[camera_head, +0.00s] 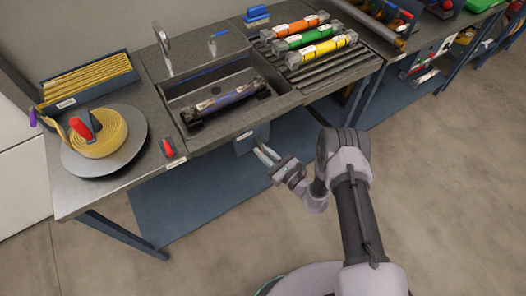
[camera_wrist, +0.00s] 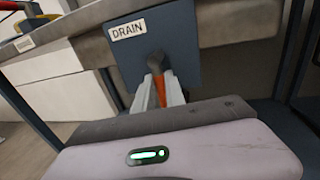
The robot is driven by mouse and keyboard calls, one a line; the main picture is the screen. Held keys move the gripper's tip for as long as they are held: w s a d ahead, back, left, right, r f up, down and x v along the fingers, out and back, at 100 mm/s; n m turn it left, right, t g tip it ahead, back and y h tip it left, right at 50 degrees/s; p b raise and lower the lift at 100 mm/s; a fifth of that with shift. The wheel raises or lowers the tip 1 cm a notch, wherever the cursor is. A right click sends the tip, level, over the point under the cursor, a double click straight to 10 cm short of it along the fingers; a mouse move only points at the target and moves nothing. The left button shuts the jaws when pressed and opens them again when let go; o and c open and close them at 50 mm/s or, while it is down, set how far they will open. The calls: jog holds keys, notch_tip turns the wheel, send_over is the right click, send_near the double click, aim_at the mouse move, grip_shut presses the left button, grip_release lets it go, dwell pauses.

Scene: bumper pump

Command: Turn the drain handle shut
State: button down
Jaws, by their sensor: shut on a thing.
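The drain box (camera_wrist: 165,40) is a blue-grey panel with a white "DRAIN" label (camera_wrist: 127,29), under the bench's front edge. It also shows in the head view (camera_head: 245,138) below the sink. The drain handle (camera_wrist: 160,88) has an orange-red grip and a dark round hub (camera_wrist: 157,61) at its top. In the wrist view it points down from the hub toward me. My gripper (camera_wrist: 161,88) is shut on the handle, with a pale finger on each side. In the head view my gripper (camera_head: 264,153) reaches the box's lower right; the handle itself is hidden there.
Above is the bench with a sink (camera_head: 225,88) holding a dark cylinder (camera_head: 226,100). Orange, green and yellow cylinders lie on a ribbed rack (camera_head: 330,65) at right. A round plate with a coiled yellow hose (camera_head: 100,132) is at left. Bench legs (camera_head: 120,232) stand below; the front floor is clear.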

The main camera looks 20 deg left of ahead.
jog(key=shift+f, duration=0.1)
dwell(0.4)
jog(key=n+h, duration=0.1)
jog(key=n, duration=0.2)
jog(key=w+d+r+n+p, duration=0.1)
jog(key=n, duration=0.2)
jog(key=n+h, duration=0.1)
jog(key=n, duration=0.3)
jog(key=shift+w+d+r+h+p, duration=0.3)
jog(key=shift+w+r+p, duration=0.05)
jog(key=shift+p, duration=0.05)
jog(key=n, duration=0.1)
jog(key=r+n, duration=0.1)
jog(key=shift+w+d+n+t+h+p, duration=0.1)
jog(key=shift+w+n+t+h+p, duration=0.05)
jog(key=shift+n+t+h+p, duration=0.2)
jog(key=shift+r+n+t, duration=0.2)
jog(key=shift+n, duration=0.55)
jog(key=shift+r+n+t, duration=0.15)
jog(key=shift+r+n, duration=0.05)
jog(key=shift+n, duration=0.5)
jog(key=shift+h, duration=0.25)
jog(key=c, duration=1.4)
grip_release()
